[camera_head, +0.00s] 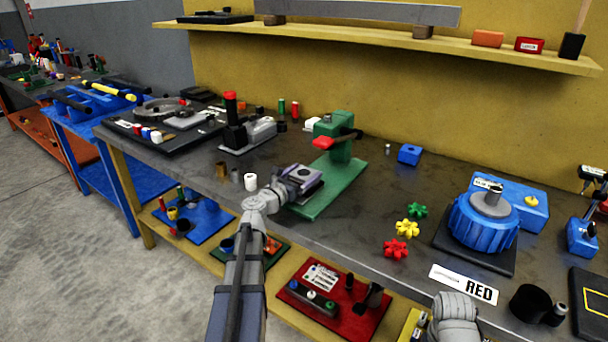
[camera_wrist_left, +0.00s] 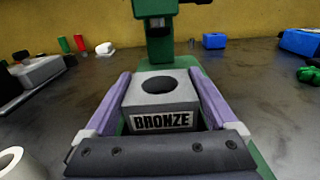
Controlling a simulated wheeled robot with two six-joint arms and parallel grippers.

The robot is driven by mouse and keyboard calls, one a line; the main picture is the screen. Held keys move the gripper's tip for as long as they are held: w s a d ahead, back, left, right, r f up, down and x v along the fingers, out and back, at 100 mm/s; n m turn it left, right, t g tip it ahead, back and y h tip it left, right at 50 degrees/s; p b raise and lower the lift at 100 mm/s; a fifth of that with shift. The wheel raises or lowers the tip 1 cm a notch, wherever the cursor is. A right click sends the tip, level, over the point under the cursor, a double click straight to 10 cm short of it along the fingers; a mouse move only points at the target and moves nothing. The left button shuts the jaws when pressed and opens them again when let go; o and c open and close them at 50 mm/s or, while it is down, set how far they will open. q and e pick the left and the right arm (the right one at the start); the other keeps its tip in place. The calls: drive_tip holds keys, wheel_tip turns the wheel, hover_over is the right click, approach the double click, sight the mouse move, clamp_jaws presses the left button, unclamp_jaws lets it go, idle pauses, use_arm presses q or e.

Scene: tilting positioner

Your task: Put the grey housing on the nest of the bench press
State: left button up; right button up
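The grey housing (camera_wrist_left: 160,92) is a block with a round hole in its top and a BRONZE label on its front. It also shows, partly covered, in the head view (camera_head: 303,172). My left gripper (camera_wrist_left: 160,100) has its purple-sided fingers along both sides of the housing, close against it, and appears shut on it. In the head view this gripper (camera_head: 298,180) is over the front of the bench press's green base (camera_head: 333,192). The green press head (camera_wrist_left: 156,30) with a red handle (camera_head: 338,138) stands just behind. The nest is not distinguishable.
Left of the press are a white cup (camera_head: 250,182) and a black fixture with a red top (camera_head: 232,125). To the right are star knobs (camera_head: 409,228), a small blue block (camera_head: 409,154) and a blue round fixture (camera_head: 483,222).

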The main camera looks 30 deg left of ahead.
use_arm(q)
drive_tip(key=shift+o, duration=0.4)
drive_tip(key=shift+r, duration=0.2)
drive_tip(key=s, duration=0.8)
drive_tip(key=s+a, duration=0.1)
drive_tip(key=s, duration=0.3)
